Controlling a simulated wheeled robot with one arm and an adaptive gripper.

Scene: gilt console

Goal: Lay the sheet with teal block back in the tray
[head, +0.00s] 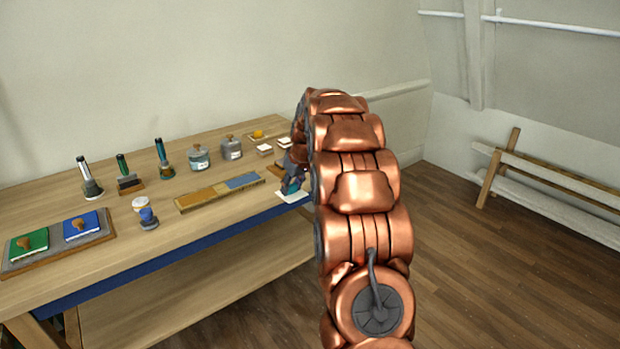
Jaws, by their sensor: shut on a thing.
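My gripper (291,187) is at the right end of the table, low over its front edge and partly hidden by my copper arm. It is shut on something. A white sheet (293,197) shows just under the fingertips, with a teal patch (291,187) between it and the gripper. I cannot tell whether the sheet touches the table. A brown tray-like edge (284,168) shows behind the gripper, mostly hidden by the arm. I cannot tell what lies in it.
A long wooden holder (195,201) with tan and blue parts lies left of the gripper. A grey board (15,268) carries green and blue pads.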

